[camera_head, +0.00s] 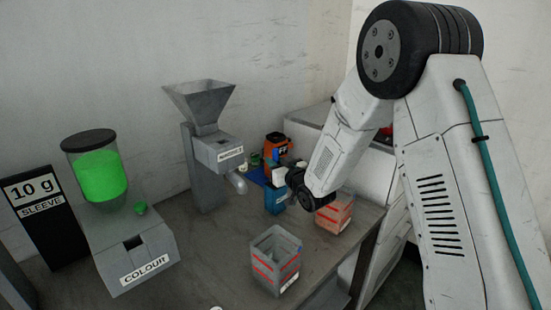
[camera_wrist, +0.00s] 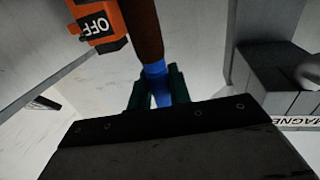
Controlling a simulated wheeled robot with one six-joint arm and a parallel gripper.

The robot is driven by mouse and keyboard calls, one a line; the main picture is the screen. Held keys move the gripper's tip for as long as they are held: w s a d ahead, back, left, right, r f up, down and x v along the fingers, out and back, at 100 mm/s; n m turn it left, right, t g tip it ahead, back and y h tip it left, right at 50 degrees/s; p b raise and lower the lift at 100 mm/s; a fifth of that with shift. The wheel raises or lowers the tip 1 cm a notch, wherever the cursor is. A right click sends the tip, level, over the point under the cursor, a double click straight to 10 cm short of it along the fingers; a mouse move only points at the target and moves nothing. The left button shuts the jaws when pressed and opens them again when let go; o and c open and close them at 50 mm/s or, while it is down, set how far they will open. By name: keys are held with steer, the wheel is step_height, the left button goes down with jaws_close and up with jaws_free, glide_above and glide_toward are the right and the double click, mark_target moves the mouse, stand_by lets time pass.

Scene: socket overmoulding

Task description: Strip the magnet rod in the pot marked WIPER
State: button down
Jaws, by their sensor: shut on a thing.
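In the wrist view, the green fingertips of my gripper (camera_wrist: 155,90) are shut on the blue part of a rod that I take as the magnet rod (camera_wrist: 148,35). Its brown part runs up out of the picture. In the head view, my gripper (camera_head: 284,176) is beside an orange block (camera_head: 277,148) at the back of the table, and the rod cannot be told apart there. A blue piece (camera_head: 275,201) stands just below the gripper. No pot's WIPER mark is readable; the clear pot with red bands (camera_head: 275,262) and the orange-tinted pot (camera_head: 334,214) bear small labels.
The orange block, marked OFF (camera_wrist: 98,22), is close to the rod in the wrist view. A grey hopper machine (camera_head: 205,140) stands left of my gripper. The COLOUR unit (camera_head: 135,255) and a 10 g SLEEVE sign (camera_head: 42,215) are at left. Bare table lies between.

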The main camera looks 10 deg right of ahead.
mark_target(275, 149)
steer(key=shift+f, duration=2.2)
steer(key=shift+r, duration=5.4)
